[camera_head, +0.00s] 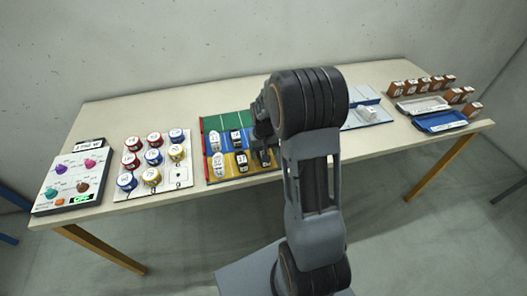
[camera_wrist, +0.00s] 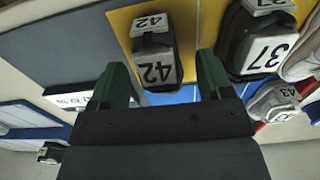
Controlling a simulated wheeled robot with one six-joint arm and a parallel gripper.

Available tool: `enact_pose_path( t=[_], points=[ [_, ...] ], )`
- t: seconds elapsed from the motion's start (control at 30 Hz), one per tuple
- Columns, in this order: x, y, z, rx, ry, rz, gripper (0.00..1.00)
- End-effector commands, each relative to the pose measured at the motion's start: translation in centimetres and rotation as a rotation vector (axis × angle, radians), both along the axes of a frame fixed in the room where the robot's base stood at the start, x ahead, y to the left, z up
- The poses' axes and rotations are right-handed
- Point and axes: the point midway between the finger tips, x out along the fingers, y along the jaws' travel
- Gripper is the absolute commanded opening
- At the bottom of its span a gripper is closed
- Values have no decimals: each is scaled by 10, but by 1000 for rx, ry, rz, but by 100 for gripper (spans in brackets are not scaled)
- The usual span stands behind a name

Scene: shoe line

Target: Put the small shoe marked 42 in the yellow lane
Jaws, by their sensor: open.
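The shoe marked 42 (camera_wrist: 155,55) is small and dark with white number labels. In the wrist view it stands on the yellow lane (camera_wrist: 121,18), just beyond and between my fingertips. My gripper (camera_wrist: 163,78) is open, with a green-dark finger at each side and nothing held. In the head view my gripper (camera_head: 264,143) is over the right part of the lane board (camera_head: 230,119), which has green, blue and yellow lanes. My arm hides part of the board there. A larger dark shoe marked 37 (camera_wrist: 258,45) stands right of the 42 shoe in the wrist view.
A pale shoe marked 43 (camera_wrist: 275,101) is close to the right finger in the wrist view. White shoes (camera_head: 219,163) stand at the board's left. A panel with round knobs (camera_head: 152,157) is left of the board. A blue tray (camera_head: 440,121) lies far right.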

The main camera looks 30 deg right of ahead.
Motion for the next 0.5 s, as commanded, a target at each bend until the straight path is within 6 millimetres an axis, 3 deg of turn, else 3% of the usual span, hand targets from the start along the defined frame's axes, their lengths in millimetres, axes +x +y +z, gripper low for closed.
enact_pose_path(
  t=[0.27,0.5],
  points=[
    [0,0,7,0,-1,0,72],
    [1,0,46,-1,-6,0,72]
  ],
)
